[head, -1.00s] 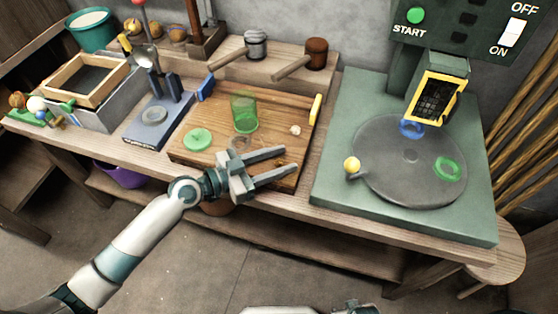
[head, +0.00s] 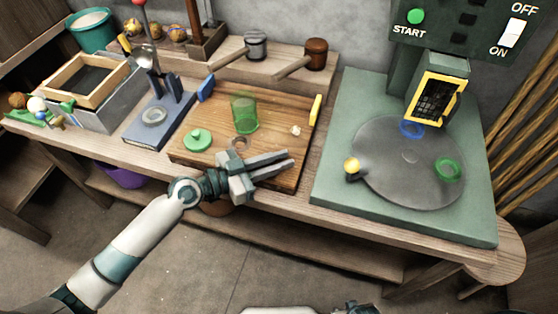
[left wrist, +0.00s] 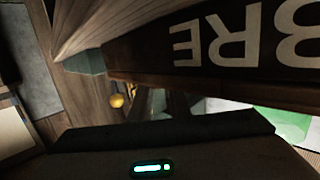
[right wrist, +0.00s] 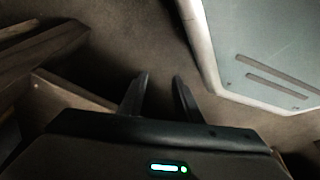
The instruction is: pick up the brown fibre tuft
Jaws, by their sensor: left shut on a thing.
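My left gripper (head: 285,164) is by the front of the wooden board, its two fingers close together and pointing right. It is shut on the brown fibre tuft, which the fingers and hand hide almost wholly in the head view. In the left wrist view the fingertips (left wrist: 160,103) are small and dark, and the tuft cannot be made out clearly. A dark brown panel (left wrist: 145,87) with white letters reading partly "BRE" is close by, upside down in that view. My right gripper (right wrist: 160,95) is open and empty above the floor.
The wooden board (head: 185,152) bears a green glass (head: 244,113) and a green lid (head: 198,139). A grey-green machine with a round plate (head: 390,175) stands to the right. A blue stand (head: 150,130) and a wooden frame (head: 72,92) are at left. Brown pot under the bench (head: 217,208).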

